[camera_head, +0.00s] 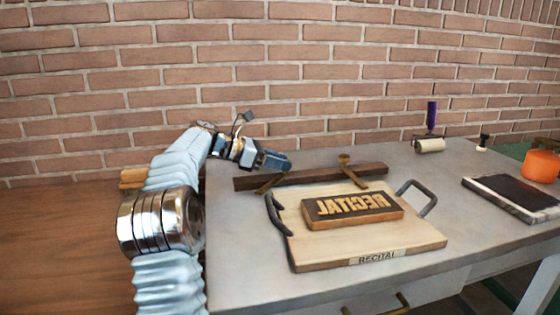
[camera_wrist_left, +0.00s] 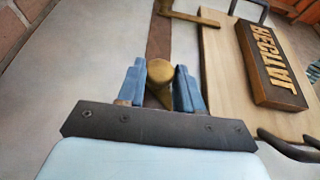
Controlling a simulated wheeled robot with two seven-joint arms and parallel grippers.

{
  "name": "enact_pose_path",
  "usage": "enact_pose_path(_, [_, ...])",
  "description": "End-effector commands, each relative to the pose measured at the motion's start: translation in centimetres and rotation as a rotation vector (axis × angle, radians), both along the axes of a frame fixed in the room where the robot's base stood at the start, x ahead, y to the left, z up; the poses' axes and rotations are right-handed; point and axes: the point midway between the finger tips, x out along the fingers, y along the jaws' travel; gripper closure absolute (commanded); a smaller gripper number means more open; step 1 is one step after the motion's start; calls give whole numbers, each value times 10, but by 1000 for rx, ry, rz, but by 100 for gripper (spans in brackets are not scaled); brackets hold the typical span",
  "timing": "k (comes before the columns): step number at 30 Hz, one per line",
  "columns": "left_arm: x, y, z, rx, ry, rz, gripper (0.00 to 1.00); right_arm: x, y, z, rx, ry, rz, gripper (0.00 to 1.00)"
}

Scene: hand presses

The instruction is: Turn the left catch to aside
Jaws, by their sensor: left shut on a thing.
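My left gripper (camera_head: 276,161) is at the left end of a dark wooden bar (camera_head: 318,176) behind the printing board. In the left wrist view its blue fingers (camera_wrist_left: 160,88) are shut on the round brass knob of the left catch (camera_wrist_left: 160,70). In the head view the left catch's brass arm (camera_head: 270,183) slants across the bar toward the board; its knob is hidden by the gripper. The right catch (camera_head: 352,168) stands on the bar further right, its arm also reaching toward the board. My right gripper is not in view.
A pale board (camera_head: 330,246) labelled RECITAL has dark handles at both sides and carries a letter block (camera_head: 352,207). A roller (camera_head: 430,145), a dark slab (camera_head: 512,196) and an orange tub (camera_head: 540,166) are at the right. A brick wall (camera_head: 300,70) stands behind the grey table.

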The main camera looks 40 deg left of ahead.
Motion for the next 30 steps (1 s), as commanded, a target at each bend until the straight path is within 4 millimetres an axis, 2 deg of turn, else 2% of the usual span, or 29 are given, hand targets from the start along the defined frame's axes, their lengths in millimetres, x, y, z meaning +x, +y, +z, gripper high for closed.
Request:
enact_pose_path(7, [0, 0, 0, 0, 0, 1, 100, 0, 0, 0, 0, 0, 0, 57])
enact_pose_path(8, [0, 0, 0, 0, 0, 1, 62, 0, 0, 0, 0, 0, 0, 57])
enact_pose_path(12, [0, 0, 0, 0, 0, 1, 41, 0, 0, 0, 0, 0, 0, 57])
enact_pose_path(23, [-4, 3, 2, 0, 0, 3, 41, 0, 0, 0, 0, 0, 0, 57])
enact_pose_path(26, [-15, 12, 8, 1, -1, 5, 41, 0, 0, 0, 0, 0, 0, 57])
enact_pose_path(30, [-40, 30, 20, 2, -1, 6, 41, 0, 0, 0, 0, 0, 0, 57])
